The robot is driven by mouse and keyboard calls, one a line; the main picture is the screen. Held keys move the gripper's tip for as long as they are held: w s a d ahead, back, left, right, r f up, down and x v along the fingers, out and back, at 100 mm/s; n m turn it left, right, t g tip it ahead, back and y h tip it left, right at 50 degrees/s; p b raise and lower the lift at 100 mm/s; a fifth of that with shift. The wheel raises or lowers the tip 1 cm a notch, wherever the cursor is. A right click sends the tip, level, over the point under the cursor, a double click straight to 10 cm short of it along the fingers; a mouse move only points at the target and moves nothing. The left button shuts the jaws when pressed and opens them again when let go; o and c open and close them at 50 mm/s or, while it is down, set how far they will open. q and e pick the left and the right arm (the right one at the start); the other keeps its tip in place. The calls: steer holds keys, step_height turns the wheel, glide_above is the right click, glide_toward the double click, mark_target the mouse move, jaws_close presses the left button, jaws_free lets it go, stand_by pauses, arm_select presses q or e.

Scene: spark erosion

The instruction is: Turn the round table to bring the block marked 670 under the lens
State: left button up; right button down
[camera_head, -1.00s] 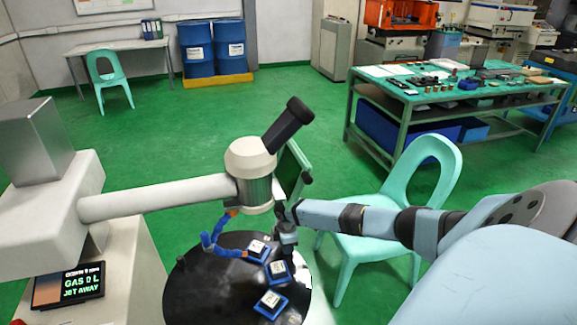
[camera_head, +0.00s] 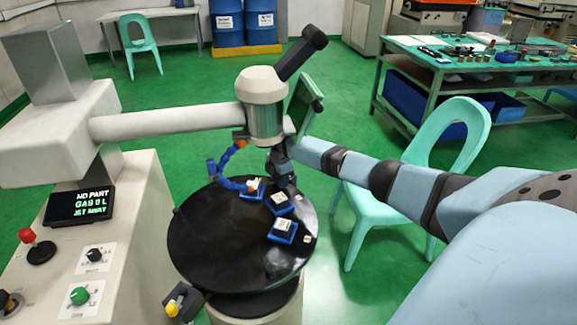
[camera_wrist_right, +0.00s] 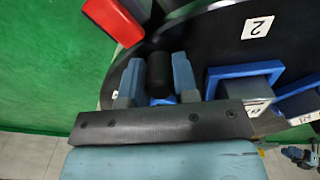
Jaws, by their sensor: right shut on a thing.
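The round black table (camera_head: 215,245) carries several blocks in blue holders near its far and right edge: one (camera_head: 252,187) almost under the lens head, one (camera_head: 279,202) right of it, one (camera_head: 283,230) closer to me. Their marks are too small to read, so I cannot tell which is 670. The lens head (camera_head: 264,115) hangs over the table's far side. My right gripper (camera_head: 283,172) is at the table's far right edge. In the right wrist view its fingers (camera_wrist_right: 158,80) are shut on a black peg (camera_wrist_right: 159,72). My left gripper is not in view.
A blue hose (camera_head: 228,160) reaches down beside the lens. A display (camera_head: 79,206) shows NO PART in its top line. The console at left has a red button (camera_head: 27,235) and a green knob (camera_head: 79,296). A mint chair (camera_head: 425,170) stands right of the table.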

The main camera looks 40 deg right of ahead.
steer(key=shift+w+a+b, duration=0.1)
steer(key=shift+w+b, duration=0.1)
steer(key=shift+b, duration=0.1)
steer(key=c, duration=0.9)
jaws_free()
